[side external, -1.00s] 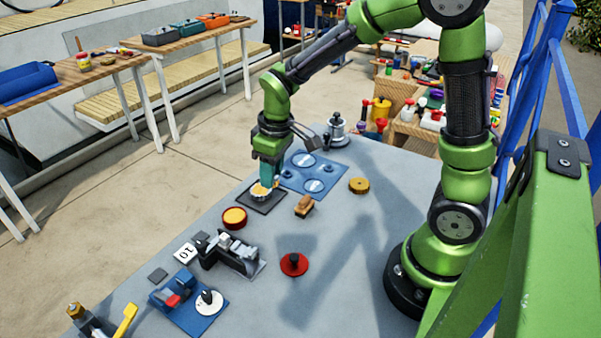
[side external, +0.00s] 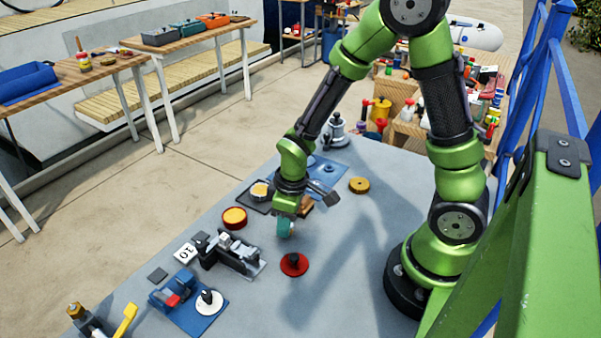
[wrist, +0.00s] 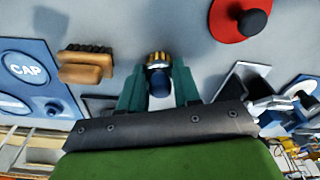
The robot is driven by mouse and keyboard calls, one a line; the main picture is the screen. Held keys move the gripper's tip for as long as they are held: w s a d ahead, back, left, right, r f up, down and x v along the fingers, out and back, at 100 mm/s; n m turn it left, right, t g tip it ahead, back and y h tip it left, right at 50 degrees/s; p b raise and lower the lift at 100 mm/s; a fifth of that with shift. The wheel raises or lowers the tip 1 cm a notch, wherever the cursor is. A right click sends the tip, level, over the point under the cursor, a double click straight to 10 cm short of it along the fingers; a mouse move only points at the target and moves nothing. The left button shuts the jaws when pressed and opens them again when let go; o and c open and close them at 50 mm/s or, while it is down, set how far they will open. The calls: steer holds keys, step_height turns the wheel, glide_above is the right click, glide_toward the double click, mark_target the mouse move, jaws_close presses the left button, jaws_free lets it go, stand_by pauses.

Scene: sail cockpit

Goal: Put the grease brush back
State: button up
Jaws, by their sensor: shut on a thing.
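My gripper (side external: 286,228) hangs low over the grey table, in front of a wooden block brush and behind the red disc.
A red disc with a black knob (side external: 294,265) is close in front. A red-rimmed yellow tin (side external: 234,217) and a dark tray (side external: 250,202) with a round piece lie left. A blue board (side external: 327,168) and a brass disc (side external: 359,185) lie behind. A black clamp-like fixture (side external: 232,255) stands front left.

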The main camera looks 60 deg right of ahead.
steer(key=o, duration=1)
steer(key=shift+f, duration=0.1)
steer(key=shift+s+a+r+m+t+y, duration=0.2)
steer(key=shift+s+r+m+t, duration=0.95)
steer(key=shift+r, duration=2.85)
steer(key=shift+s+d+r+m+t+y, duration=0.1)
steer(key=shift+s+r+m+t+y, duration=0.65)
steer(key=shift+r, duration=3.2)
steer(key=shift+s+a+r+m+t+h, duration=0.15)
steer(key=shift+s+r+m+t, duration=1.35)
steer(key=shift+r, duration=2.5)
steer(key=shift+s+m+g, duration=0.4)
steer(key=shift+s+g, duration=0.1)
